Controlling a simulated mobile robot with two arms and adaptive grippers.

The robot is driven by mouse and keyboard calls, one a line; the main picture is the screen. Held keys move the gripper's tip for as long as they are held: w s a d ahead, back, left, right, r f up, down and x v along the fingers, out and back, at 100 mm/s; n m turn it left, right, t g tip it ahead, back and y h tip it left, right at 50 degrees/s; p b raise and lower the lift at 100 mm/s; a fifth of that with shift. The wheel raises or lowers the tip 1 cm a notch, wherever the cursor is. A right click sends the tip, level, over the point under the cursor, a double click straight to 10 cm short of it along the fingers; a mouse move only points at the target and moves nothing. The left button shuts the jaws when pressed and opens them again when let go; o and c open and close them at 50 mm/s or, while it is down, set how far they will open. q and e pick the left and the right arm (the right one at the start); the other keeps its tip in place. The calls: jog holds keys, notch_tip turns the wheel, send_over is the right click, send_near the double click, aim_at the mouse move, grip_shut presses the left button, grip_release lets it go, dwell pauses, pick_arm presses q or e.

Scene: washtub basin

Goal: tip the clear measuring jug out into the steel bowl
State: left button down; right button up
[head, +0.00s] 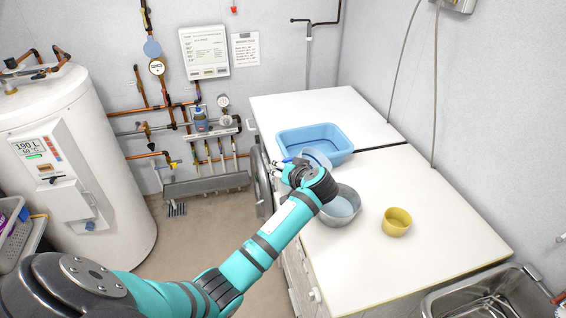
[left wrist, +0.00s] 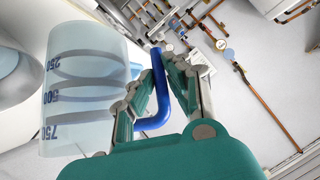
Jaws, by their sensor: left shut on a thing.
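The clear measuring jug (head: 318,157) shows partly in the head view, just behind my left gripper (head: 292,166). In the left wrist view the jug (left wrist: 88,90) fills the left side, with blue marks 250, 500 and 750. My left gripper (left wrist: 160,85) is shut on its blue handle (left wrist: 153,122). The steel bowl (head: 353,215) stands on the white counter, just right of my wrist, which hides part of it. A pale bluish surface shows inside the bowl. I cannot tell the jug's exact tilt or whether liquid is in it. My right gripper is out of view.
A blue washtub (head: 338,136) stands behind the bowl on the white counter (head: 430,215). A small yellow pot (head: 397,222) stands right of the bowl. A steel sink (head: 490,295) is at the lower right. Pipes and a white tank (head: 100,180) are at the left.

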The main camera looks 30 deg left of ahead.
pick_arm(q)
jog(key=shift+w+d+f+n+t+h+p, duration=0.1)
jog(key=shift+f+n+t+h+p, duration=0.15)
jog(key=shift+f+n+h+p, duration=0.8)
jog(key=shift+d+f+n+t+h+p, duration=0.1)
jog(key=shift+f+n+t+h+p, duration=0.4)
jog(key=shift+h, duration=1.05)
jog(key=shift+f+g, duration=0.1)
jog(key=shift+g, duration=0.15)
